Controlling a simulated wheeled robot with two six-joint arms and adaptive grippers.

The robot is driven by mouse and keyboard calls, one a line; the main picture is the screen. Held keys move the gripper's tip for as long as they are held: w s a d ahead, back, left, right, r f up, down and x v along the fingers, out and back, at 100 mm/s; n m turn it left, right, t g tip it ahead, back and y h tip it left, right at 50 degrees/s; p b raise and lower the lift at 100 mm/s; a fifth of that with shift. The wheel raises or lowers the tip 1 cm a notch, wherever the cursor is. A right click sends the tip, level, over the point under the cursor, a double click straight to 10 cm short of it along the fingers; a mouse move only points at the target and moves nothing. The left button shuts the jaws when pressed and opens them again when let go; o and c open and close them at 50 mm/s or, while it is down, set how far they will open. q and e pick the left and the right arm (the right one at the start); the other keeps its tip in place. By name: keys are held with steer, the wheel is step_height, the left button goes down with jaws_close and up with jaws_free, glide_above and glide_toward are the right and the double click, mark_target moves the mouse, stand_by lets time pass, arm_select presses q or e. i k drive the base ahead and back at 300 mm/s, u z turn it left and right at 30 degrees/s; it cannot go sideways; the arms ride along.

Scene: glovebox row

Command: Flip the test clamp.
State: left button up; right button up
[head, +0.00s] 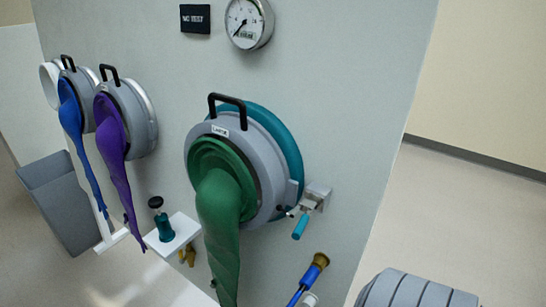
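A small metal clamp (314,197) with a teal handle (300,226) is mounted on the grey panel, at the lower right edge of the nearest glove port. I take it to be the test clamp. Its handle hangs down and slightly left. The port has a grey round cover (262,160) with a black handle on top, a small white label and a teal ring (290,148) behind it. A green glove (219,205) hangs down from its middle. Neither of my grippers is in the head view.
A pressure gauge (246,22) and black sign (195,19) are above. Purple (113,145) and blue (72,118) gloves hang at left. A white shelf (184,225) bears a teal, black-topped item (163,222). A brass-ended blue hose (314,271) and grey ribbed object (415,290) are lower right.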

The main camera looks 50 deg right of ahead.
mark_target(296, 234)
steer(key=k, duration=0.9)
steer(key=z, duration=1.4)
steer(key=i, duration=0.5)
steer(key=z, duration=0.1)
